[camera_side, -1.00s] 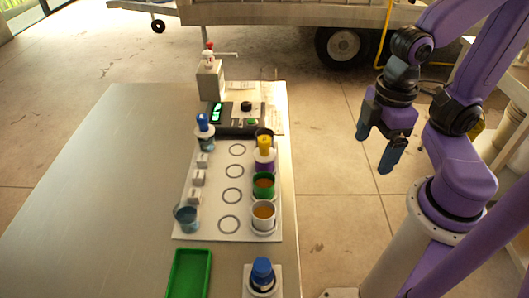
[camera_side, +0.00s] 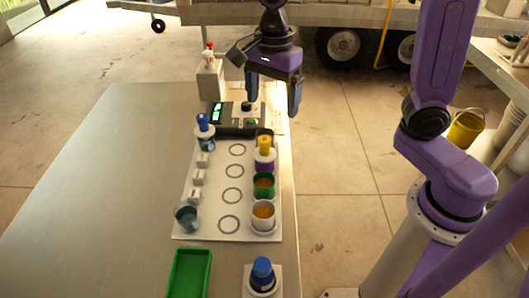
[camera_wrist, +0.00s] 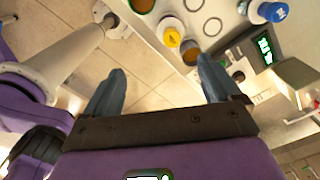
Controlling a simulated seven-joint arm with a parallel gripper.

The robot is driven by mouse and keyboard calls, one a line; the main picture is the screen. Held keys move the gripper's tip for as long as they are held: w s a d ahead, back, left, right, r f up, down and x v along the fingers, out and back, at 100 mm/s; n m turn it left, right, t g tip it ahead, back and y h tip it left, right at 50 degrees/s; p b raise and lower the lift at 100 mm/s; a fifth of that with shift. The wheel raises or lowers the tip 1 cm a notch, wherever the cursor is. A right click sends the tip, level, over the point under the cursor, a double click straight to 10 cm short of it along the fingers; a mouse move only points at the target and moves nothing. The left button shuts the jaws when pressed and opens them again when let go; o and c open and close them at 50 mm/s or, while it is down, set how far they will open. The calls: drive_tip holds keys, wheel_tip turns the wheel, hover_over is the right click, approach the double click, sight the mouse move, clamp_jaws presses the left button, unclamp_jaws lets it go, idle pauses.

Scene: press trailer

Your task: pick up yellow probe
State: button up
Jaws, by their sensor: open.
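The yellow probe (camera_side: 264,146) stands upright in a holder with a purple band on the right side of the white board (camera_side: 210,225). It also shows near the top of the wrist view (camera_wrist: 172,38). My gripper (camera_side: 273,103) is open and empty. In the side view it hangs above the far right end of the table, beyond the probe and higher than it. In the wrist view the fingers (camera_wrist: 160,85) are spread wide, with the probe ahead of them and not between them.
A blue-topped probe (camera_side: 203,124) stands left of the yellow one. Green (camera_side: 263,186) and white (camera_side: 263,215) cups stand nearer on the board. A meter with a lit display (camera_side: 216,113) is behind. A green tray (camera_side: 190,274) and a blue-capped item (camera_side: 262,272) are in front.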

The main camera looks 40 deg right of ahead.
drive_tip(key=w+m, duration=0.2)
approach(265, 152)
drive_tip(key=f, duration=0.5)
drive_tip(key=shift+w+d+f, duration=0.25)
drive_tip(key=shift+d, duration=0.15)
drive_tip(key=shift+w+f, duration=0.15)
drive_tip(key=shift+f, duration=1.35)
drive_tip(key=shift+w+f, duration=0.1)
drive_tip(key=shift+f, duration=1.4)
drive_tip(key=c, duration=1.3)
drive_tip(key=shift+o, duration=0.2)
drive_tip(key=shift+r, duration=0.15)
